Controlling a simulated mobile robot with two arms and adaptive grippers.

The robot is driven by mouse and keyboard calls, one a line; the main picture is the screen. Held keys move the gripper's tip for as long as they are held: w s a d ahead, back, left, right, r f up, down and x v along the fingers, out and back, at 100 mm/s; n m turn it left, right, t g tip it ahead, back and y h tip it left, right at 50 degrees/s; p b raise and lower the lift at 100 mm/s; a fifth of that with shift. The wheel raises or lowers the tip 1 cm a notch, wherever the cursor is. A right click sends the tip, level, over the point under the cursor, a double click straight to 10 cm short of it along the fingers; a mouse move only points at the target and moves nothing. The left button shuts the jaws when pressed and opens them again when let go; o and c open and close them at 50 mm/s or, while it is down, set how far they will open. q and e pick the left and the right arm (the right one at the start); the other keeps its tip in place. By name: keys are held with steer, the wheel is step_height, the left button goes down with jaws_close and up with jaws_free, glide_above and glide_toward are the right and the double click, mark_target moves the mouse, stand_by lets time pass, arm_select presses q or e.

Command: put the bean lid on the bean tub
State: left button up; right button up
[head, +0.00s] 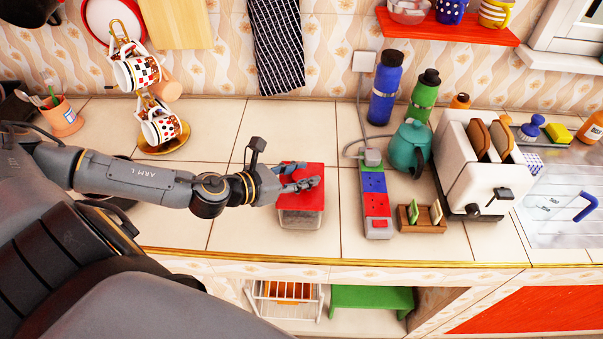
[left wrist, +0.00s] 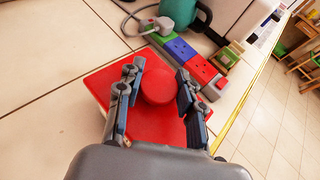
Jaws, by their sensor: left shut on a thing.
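The bean lid (head: 308,199) is a red square with a round red knob; the lid also fills the middle of the left wrist view (left wrist: 95,92). The bean tub (head: 300,219) is a clear box on the counter, directly beneath the lid, with only its front side showing. My left gripper (head: 303,184) is over the lid and shut on its knob (left wrist: 158,88), one finger on each side. The lid looks level and lined up with the tub; I cannot tell whether it rests fully on the rim. My right gripper is in neither view.
A power strip (head: 375,204) with blue, red and green sections lies just right of the tub. Beyond it are a teal kettle (head: 408,148), a wooden rack (head: 421,218) and a toaster (head: 473,160). A mug tree (head: 157,118) stands back left. The counter's front edge is close.

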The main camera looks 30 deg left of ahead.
arm_select(q)
steer(key=o, duration=1.2)
steer(key=shift+s, duration=0.1)
steer(key=shift+s+a+r, duration=0.1)
steer(key=shift+s+a, duration=0.1)
steer(key=shift+s, duration=0.05)
steer(key=v, duration=1.1)
step_height(320, 180, up, 6)
steer(key=p, duration=0.7)
steer(key=shift+s+r, duration=0.1)
steer(key=shift+s, duration=0.05)
